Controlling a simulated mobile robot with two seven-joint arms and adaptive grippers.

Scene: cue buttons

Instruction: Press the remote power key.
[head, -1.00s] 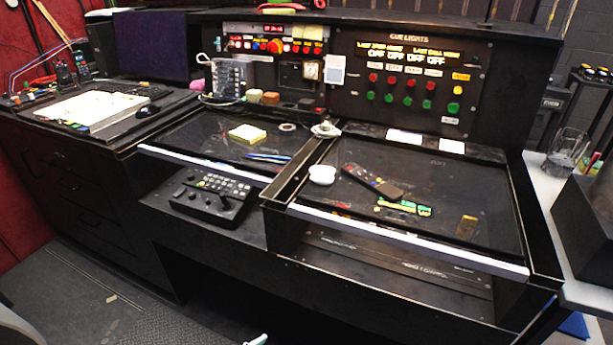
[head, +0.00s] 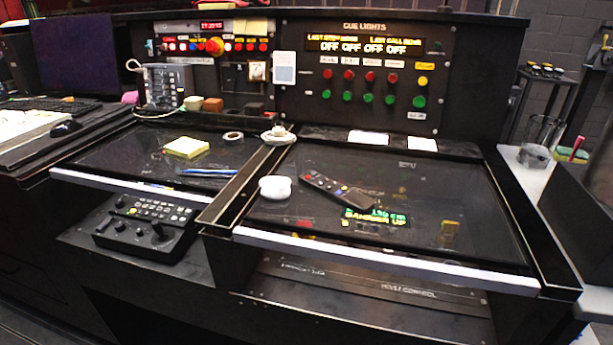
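A dark, slim remote (head: 338,191) lies on the right glass desk top (head: 440,200), slanting from upper left to lower right. Small keys show on its face, with a reddish spot near its upper left end. The power key is too small to make out for certain. Neither of my grippers is in the head view.
The cue lights panel (head: 372,75) rises at the back. A control box with a joystick (head: 147,223) sits lower left. The glass right of the remote is mostly clear.

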